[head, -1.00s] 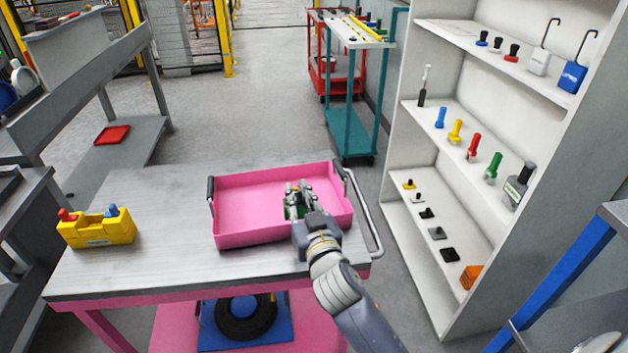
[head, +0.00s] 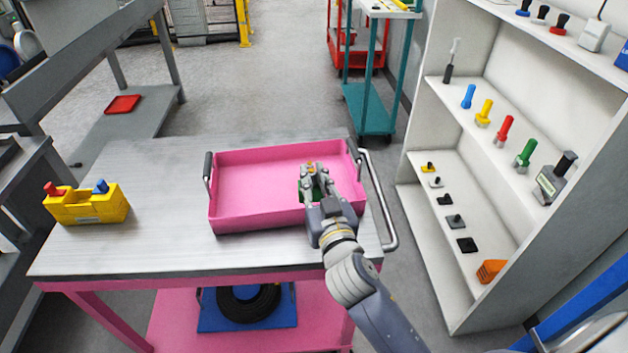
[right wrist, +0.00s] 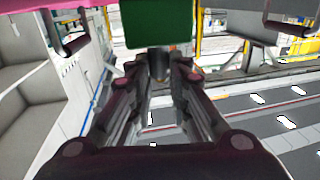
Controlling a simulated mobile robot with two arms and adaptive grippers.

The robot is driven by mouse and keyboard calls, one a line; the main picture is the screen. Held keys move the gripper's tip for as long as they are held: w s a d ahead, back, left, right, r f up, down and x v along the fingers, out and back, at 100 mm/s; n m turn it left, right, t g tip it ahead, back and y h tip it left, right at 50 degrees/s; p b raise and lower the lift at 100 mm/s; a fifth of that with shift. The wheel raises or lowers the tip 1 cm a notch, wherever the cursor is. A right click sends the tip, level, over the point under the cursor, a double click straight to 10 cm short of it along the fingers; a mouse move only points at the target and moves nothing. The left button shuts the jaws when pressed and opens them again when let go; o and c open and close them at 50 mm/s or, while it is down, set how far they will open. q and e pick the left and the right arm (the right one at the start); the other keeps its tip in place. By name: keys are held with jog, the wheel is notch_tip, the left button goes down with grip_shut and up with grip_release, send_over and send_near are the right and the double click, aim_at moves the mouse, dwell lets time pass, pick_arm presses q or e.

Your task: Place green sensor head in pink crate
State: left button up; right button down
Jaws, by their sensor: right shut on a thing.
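The pink crate (head: 255,222) stands on the grey-topped table, its open top facing up. My right gripper (head: 316,172) is over the right part of the crate. It is shut on the green sensor head (head: 318,190), which is mostly hidden by the fingers in the head view. In the right wrist view the green sensor head (right wrist: 157,22) shows as a green block beyond the fingertips, with a dark stem between them. I cannot tell whether it touches the crate floor. My left gripper is not in view.
A yellow box (head: 88,207) with red and blue knobs stands at the left of the table (head: 150,245). A white shelf (head: 470,130) with several small tools is at the right. A metal rail (head: 385,210) edges the table's right side. The crate's left part is clear.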

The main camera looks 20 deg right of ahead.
jog(key=shift+s+a+r, duration=0.15)
jog(key=shift+s, duration=0.15)
jog(key=shift+f+b, duration=0.25)
jog(key=shift+b, duration=0.05)
jog(key=c, duration=1.6)
grip_release()
jog(key=shift+o, duration=0.4)
jog(key=shift+w, duration=0.2)
jog(key=shift+s, duration=0.1)
jog(key=shift+r+p, duration=0.25)
jog(key=shift+p, duration=0.05)
jog(key=shift+s+f, duration=0.1)
jog(key=shift+s, duration=0.15)
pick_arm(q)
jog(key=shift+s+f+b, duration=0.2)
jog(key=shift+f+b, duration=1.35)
pick_arm(e)
jog(key=s+a, duration=0.1)
jog(key=s, duration=1)
jog(key=shift+s+a, duration=0.15)
jog(key=shift+s, duration=0.05)
